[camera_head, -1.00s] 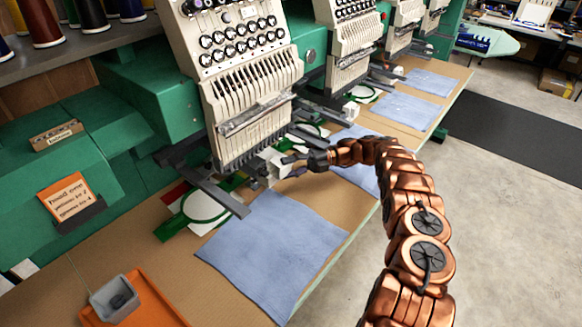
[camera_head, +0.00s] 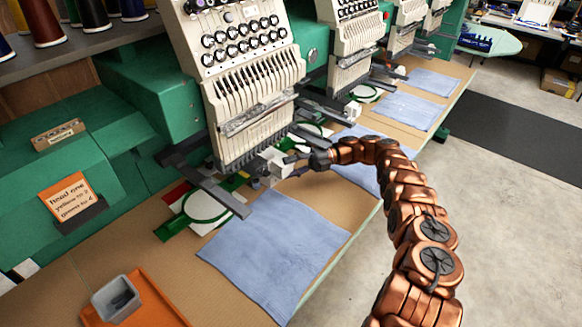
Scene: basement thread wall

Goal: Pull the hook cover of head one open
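Head one (camera_head: 236,70) is the nearest cream embroidery head, with rows of dark knobs and a slotted needle case. Below it a small white block, which looks like the hook cover (camera_head: 275,164), sits beside the green hoop (camera_head: 205,207). My gripper (camera_head: 291,165) is at the end of my copper arm, right at the block's right side. Its dark fingers reach toward the block. I cannot tell whether they touch it or how wide they are apart; they are too small.
A blue cloth (camera_head: 272,252) lies on the table before head one. An orange tray (camera_head: 150,305) with a grey bin (camera_head: 116,299) is at the lower left. An orange note card (camera_head: 70,196) stands on the green machine. More heads (camera_head: 350,50) recede to the right.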

